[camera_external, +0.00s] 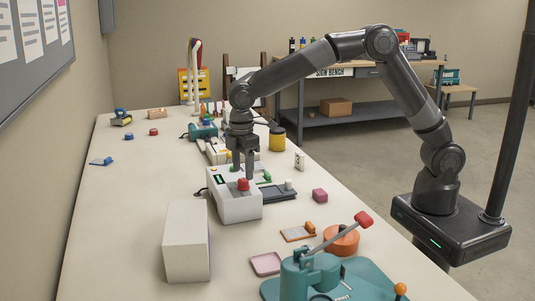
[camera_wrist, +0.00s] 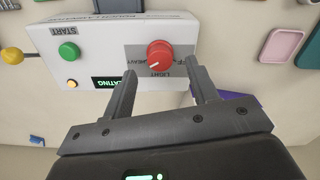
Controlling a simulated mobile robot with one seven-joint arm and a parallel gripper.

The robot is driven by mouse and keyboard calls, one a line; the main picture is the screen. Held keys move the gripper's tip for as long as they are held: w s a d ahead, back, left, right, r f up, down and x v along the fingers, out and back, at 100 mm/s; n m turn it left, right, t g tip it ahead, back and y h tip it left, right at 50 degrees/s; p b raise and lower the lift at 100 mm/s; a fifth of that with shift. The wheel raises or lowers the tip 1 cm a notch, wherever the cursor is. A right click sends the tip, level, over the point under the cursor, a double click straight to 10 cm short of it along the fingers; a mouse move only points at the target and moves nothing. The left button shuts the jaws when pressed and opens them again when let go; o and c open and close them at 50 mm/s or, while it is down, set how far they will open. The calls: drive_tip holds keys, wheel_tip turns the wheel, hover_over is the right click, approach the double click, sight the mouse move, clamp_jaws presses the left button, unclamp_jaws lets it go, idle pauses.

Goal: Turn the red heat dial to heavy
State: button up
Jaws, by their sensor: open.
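The red heat dial (camera_wrist: 159,54) sits on the white laminator (camera_wrist: 110,40) in the wrist view. Labels reading OFF, LIGHT and HEAVY lie around it, upside down in this picture. Its pale pointer mark faces lower left, near LIGHT and toward HEAVY; the exact setting is hard to tell. My gripper (camera_wrist: 160,72) is open, its fingers to either side of the dial and a little below it in the picture, with no clear contact. In the external view the dial (camera_external: 243,184) is on top of the laminator (camera_external: 235,207), with my gripper (camera_external: 243,168) pointing down just above it.
A green START button (camera_wrist: 68,51) and a lit display (camera_wrist: 115,82) are beside the dial. A white box (camera_external: 187,242) stands in front of the laminator. A teal press with a red-ended lever (camera_external: 340,232) is at the near right. The table's left side is mostly clear.

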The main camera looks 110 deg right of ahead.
sight(243, 180)
drive_tip(key=shift+f, duration=1.6)
drive_tip(key=c, duration=1)
drive_tip(key=shift+n, duration=0.6)
drive_tip(key=o, duration=1)
